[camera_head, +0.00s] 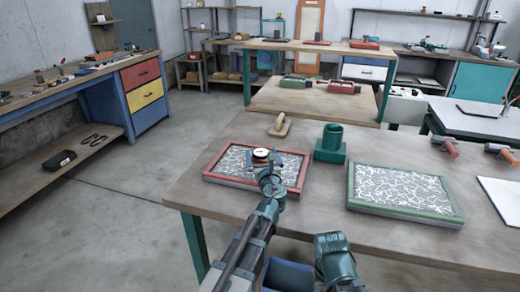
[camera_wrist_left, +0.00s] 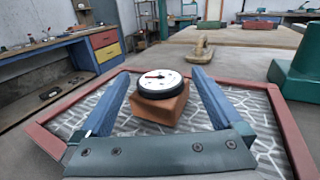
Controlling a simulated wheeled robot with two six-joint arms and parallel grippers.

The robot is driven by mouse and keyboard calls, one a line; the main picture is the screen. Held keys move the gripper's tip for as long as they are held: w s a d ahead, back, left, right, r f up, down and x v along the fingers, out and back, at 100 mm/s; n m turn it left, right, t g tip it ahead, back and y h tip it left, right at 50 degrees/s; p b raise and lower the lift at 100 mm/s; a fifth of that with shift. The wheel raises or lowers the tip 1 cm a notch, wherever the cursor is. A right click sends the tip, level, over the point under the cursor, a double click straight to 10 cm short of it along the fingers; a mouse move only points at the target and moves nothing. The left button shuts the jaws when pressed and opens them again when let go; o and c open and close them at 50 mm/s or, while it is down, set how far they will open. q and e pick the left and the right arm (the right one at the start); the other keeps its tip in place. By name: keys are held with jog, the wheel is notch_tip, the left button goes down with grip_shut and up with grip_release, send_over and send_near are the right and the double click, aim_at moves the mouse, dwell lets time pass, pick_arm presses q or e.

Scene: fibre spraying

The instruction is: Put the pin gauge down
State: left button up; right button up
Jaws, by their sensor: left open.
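The pin gauge (camera_head: 261,153) has a round white dial with a dark rim on a brown block. It shows large in the left wrist view (camera_wrist_left: 160,84). It stands upright on the white fibre-patterned panel inside the red frame (camera_head: 215,178), which lies on the table. My left gripper (camera_head: 264,160) is open, with its blue fingers on either side of the gauge. In the left wrist view (camera_wrist_left: 160,74), gaps show between both fingers and the block. My right gripper cannot be made out; only a teal part of mine shows at the bottom.
A teal holder (camera_head: 331,146) stands right behind the red frame, and a wooden-handled tool (camera_head: 280,125) lies behind it. A green-framed panel (camera_head: 405,213) lies to the right. Orange-handled tools (camera_head: 448,147) are farther right. Bare tabletop separates the two frames.

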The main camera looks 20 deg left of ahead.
pick_arm(q)
jog(key=v, duration=0.7)
